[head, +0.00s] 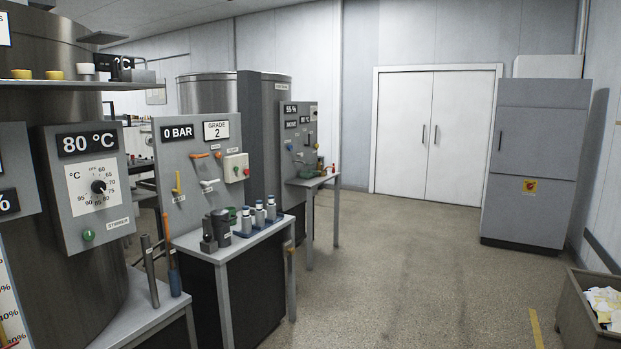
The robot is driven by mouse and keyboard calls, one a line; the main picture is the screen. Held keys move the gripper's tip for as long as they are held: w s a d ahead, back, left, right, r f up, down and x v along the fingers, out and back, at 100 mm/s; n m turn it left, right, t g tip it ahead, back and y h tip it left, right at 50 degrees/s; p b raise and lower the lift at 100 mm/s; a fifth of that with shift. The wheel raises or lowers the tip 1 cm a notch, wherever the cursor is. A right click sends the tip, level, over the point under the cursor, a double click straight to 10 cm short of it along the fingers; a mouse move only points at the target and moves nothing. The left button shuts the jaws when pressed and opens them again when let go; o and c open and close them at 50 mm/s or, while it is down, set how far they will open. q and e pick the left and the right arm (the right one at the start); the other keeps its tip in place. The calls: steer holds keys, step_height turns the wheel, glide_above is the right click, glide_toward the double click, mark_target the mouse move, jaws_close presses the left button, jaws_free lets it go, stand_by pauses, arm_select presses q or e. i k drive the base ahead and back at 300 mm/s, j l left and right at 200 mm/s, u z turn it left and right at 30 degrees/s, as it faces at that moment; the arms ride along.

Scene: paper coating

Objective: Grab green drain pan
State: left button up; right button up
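I cannot make out a green drain pan for certain. A small green object (232,215) shows on the middle bench, partly hidden behind dark grey devices (217,230). Another small green item (320,161) is on the far side table, too small to identify. Neither of my grippers is in view.
The middle bench (240,245) also holds several bottles (260,214) in a blue holder. A near bench (140,315) with upright tools stands at lower left. Open floor (410,260) leads to white double doors (432,134). A paper bin (572,310) is at lower right, a grey cabinet (535,160) beyond.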

mark_target(313, 174)
steer(key=i+l+z, duration=0.35)
steer(key=i, duration=0.95)
steer(key=i+j+z, duration=0.2)
steer(key=i+z, duration=0.15)
steer(key=i, duration=0.95)
steer(key=i+u, duration=0.15)
steer(key=i, duration=0.4)
steer(key=i+l+u, duration=0.1)
steer(key=i, duration=0.5)
steer(key=i+l+u, duration=0.15)
steer(key=i, duration=0.4)
steer(key=i+l+u, duration=0.15)
steer(key=i, duration=0.4)
